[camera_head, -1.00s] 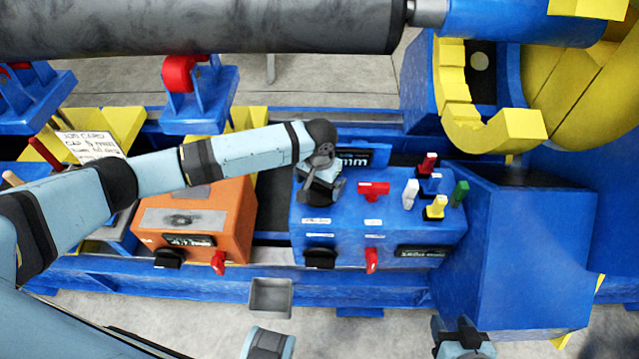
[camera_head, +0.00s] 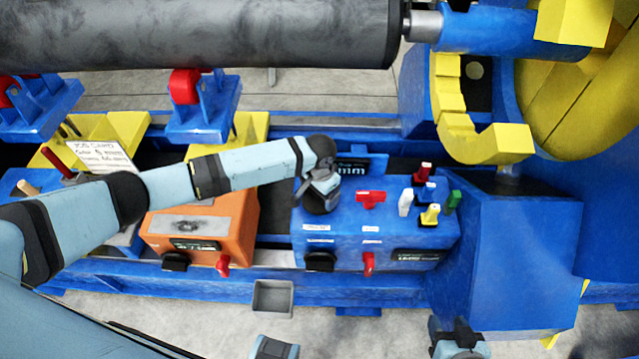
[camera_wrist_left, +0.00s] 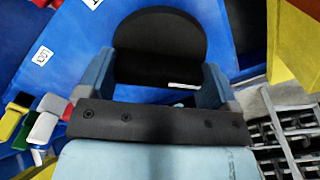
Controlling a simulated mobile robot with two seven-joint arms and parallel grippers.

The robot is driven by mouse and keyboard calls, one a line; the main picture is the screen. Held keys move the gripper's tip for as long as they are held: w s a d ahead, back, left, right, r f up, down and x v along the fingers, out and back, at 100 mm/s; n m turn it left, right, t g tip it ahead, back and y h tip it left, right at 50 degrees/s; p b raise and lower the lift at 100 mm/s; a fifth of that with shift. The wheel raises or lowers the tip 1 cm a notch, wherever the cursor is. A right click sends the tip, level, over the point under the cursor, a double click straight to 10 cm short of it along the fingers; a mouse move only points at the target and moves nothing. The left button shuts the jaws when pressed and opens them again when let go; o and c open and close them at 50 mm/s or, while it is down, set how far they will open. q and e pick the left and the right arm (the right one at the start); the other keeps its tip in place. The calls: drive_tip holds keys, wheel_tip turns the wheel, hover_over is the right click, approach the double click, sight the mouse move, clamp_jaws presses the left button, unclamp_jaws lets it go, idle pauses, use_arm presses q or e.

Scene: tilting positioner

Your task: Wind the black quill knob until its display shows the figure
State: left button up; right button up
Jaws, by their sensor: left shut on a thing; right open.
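My left gripper (camera_head: 320,200) is over the top of the blue control box (camera_head: 375,240), at its left end. In the left wrist view its two fingers stand on either side of a round black knob (camera_wrist_left: 160,35) with a raised grip bar, and it is shut on that bar. In the head view this knob is mostly hidden by the gripper. I cannot read a name for it. A dark display (camera_head: 353,166) behind the gripper is partly covered; "mm" shows, its figure does not. My right gripper (camera_head: 458,335) is open and empty at the bottom edge.
Red, white, yellow and green levers stand right of my left gripper, near the red handle (camera_head: 370,197). The blue box's front has another black knob (camera_head: 320,262) and a display (camera_head: 418,255). An orange box (camera_head: 205,225) and a job card (camera_head: 100,155) are left. A grey bin (camera_head: 272,298) is in front.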

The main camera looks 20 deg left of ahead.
use_arm(q)
drive_tip(key=shift+m, duration=0.3)
drive_tip(key=o, duration=0.7)
drive_tip(key=shift+o, duration=0.2)
drive_tip(key=shift+r, duration=0.1)
drive_tip(key=shift+r, duration=0.3)
wheel_tip(320, 180, up, 13)
drive_tip(key=p, duration=0.1)
